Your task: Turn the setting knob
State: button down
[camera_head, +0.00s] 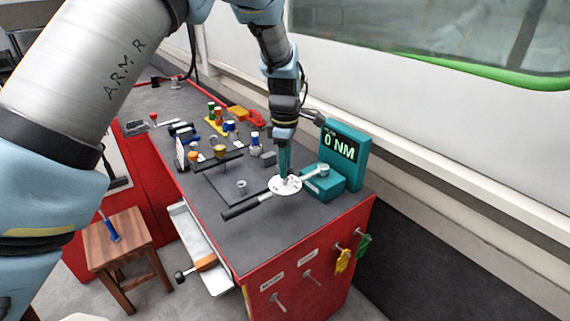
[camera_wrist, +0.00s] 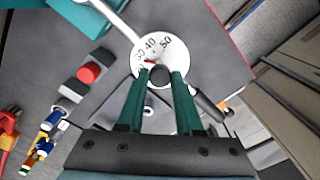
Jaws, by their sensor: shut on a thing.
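The setting knob (camera_wrist: 159,77) is a small dark round knob at the middle of a white dial (camera_wrist: 169,48). The dial carries numbers 30, 40 and 50, and a red mark shows near the knob. In the head view the dial (camera_head: 291,188) lies flat on a torque wrench whose black handle (camera_head: 241,209) points to the lower left. My gripper (camera_head: 284,172) comes straight down onto the dial and hides the knob there. In the wrist view its two green fingers (camera_wrist: 164,79) stand on either side of the knob, shut on it.
A teal tester (camera_head: 352,165) with a display reading 0 NM stands just right of the dial. A small grey piece (camera_head: 241,187) stands left of it. Several coloured parts crowd the bench's far half. The dark bench top (camera_head: 250,235) is clear near its front edge.

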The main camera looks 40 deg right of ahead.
jog(key=m, duration=0.4)
jog(key=shift+m, duration=0.3)
jog(key=m, duration=0.4)
jog(key=shift+m, duration=0.3)
jog(key=m, duration=0.4)
jog(key=shift+m+b, duration=0.3)
jog(key=shift+b, duration=0.05)
jog(key=shift+m, duration=2.2)
jog(key=c, duration=0.6)
grip_release()
notch_tip(320, 180, up, 11)
jog(key=shift+f+b, duration=0.1)
jog(key=shift+b, duration=1.1)
